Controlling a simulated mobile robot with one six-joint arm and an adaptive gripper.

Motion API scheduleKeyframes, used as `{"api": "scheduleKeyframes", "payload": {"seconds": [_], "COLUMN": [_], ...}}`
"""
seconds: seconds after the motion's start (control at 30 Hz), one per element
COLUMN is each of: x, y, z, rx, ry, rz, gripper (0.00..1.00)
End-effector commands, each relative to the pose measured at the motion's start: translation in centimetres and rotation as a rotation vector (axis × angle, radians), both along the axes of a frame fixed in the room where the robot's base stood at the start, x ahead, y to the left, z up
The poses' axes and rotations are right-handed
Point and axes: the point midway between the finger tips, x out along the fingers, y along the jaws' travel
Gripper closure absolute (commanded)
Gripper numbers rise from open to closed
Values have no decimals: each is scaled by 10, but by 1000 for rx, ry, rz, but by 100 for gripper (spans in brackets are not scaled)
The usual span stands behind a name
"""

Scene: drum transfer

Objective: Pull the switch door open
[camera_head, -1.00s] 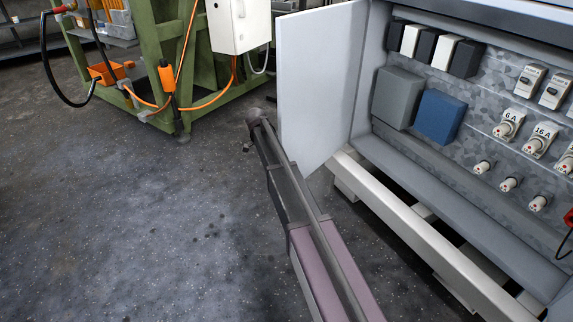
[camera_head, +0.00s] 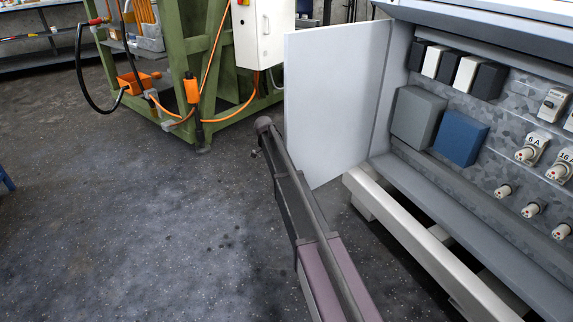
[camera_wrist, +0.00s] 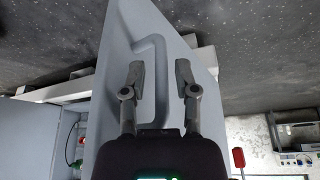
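The switch door is a plain white panel (camera_head: 335,95) standing open at the left side of the grey switch cabinet (camera_head: 400,165). In the wrist view the door's pale face (camera_wrist: 180,50) fills the middle. It bears a bent grey bar handle (camera_wrist: 160,85). My gripper (camera_wrist: 160,72) has its two fingers spread, one on each side of the handle, with visible gaps. I cannot tell whether either finger touches it. In the head view my gripper does not show clearly.
The cabinet holds a grey box (camera_head: 420,118), a blue box (camera_head: 460,137) and several switches. A green frame (camera_head: 215,75) with orange cables and a white control box (camera_head: 263,35) stands behind the door. The dark floor (camera_head: 130,230) to the left is clear.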

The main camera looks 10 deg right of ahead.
Motion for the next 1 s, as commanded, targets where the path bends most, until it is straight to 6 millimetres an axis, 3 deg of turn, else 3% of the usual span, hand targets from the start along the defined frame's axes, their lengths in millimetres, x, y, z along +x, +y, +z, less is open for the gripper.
{"api": "scheduleKeyframes", "payload": {"seconds": [0.27,0.43,0.67,1.0], "x": [1,1,-4,-17], "y": [-5,-6,-2,16], "z": [0,1,4,15], "rx": [-3,-3,3,3], "ry": [-3,-3,-1,7], "rz": [-5,5,102,435], "gripper": [49,99,100,100]}}
